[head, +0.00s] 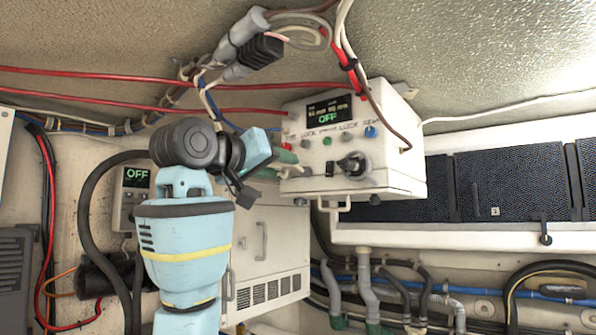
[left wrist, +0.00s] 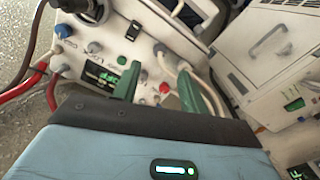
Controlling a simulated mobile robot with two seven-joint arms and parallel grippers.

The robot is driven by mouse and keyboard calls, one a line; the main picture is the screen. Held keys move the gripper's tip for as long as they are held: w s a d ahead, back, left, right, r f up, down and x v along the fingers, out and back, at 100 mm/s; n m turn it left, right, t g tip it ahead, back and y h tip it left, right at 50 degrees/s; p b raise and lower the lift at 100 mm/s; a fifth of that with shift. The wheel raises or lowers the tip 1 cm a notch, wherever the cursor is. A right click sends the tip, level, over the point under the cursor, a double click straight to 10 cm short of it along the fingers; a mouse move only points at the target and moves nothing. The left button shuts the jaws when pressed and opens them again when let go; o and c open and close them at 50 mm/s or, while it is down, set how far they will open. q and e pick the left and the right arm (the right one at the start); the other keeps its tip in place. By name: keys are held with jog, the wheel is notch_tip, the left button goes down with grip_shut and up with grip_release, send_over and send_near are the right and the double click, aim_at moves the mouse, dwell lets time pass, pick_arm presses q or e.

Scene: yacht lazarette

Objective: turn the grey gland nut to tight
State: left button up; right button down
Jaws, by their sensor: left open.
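A white control box (head: 375,170) hangs below the ceiling, with an "OFF" display and a row of small controls on its face. It also shows in the left wrist view (left wrist: 112,38). Several small round grey fittings sit on it, one (left wrist: 94,47) on its face in the wrist view. I cannot tell for sure which is the grey gland nut. My left gripper (head: 288,164) is at the left end of the box. Its green fingers (left wrist: 162,78) are apart, with a pale cable and a red button (left wrist: 164,88) showing between them. No held thing shows. My right gripper is not in view.
Red and brown cables (head: 340,62) run to the box. A black rotary handle (head: 353,164) juts from its face. A white cabinet (head: 264,240) stands below. Pipes and hoses crowd the lower right. A dark panel (head: 510,180) lies right of the box.

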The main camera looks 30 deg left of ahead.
aim_at(304, 172)
pick_arm(q)
jog(key=shift+w+d, duration=0.15)
jog(key=shift+w, duration=1.6)
jog(key=shift+w+d, duration=0.15)
jog(key=shift+w, duration=1.55)
grip_shut()
